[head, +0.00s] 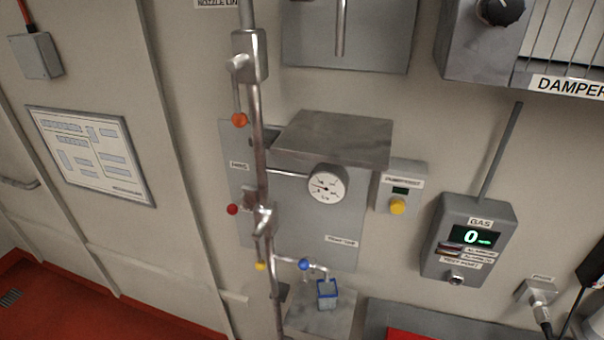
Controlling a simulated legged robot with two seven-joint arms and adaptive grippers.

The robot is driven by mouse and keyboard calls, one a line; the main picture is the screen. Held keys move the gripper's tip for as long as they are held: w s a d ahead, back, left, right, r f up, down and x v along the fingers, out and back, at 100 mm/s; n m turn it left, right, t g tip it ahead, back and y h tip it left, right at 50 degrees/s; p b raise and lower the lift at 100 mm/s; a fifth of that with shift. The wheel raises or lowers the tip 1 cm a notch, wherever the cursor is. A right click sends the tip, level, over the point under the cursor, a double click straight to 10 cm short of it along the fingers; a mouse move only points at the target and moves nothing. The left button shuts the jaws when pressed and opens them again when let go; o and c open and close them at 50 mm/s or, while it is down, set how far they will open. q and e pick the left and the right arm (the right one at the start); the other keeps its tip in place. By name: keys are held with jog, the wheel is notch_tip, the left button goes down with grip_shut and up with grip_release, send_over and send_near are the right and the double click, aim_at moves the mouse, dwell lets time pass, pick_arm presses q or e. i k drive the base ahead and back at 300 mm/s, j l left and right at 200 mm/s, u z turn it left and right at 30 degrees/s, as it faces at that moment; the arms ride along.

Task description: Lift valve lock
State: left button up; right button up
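A metal pipe (260,150) runs down the wall panel and carries several valve handles. An orange knob (239,120) hangs on a lever below a metal valve block (249,56). Lower down are a red knob (232,209), a yellow knob (261,266) and a blue knob (304,264). A small blue-edged container (327,293) sits below the outlet of the side branch. No part is clearly marked as a valve lock, so I cannot tell which one it is. Neither of my grippers is in view.
A grey hood (333,138) juts out above a round gauge (326,185). A box with a yellow button (398,206) and a gas meter reading 0 (469,240) are to the right. A small grey shelf (320,322) is below. Red floor (120,310) shows at lower left.

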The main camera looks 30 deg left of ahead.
aim_at(237, 202)
jog(key=j+u, duration=0.25)
jog(key=u, duration=0.15)
jog(key=j+u, duration=0.4)
jog(key=l+u, duration=0.3)
jog(key=u, duration=0.3)
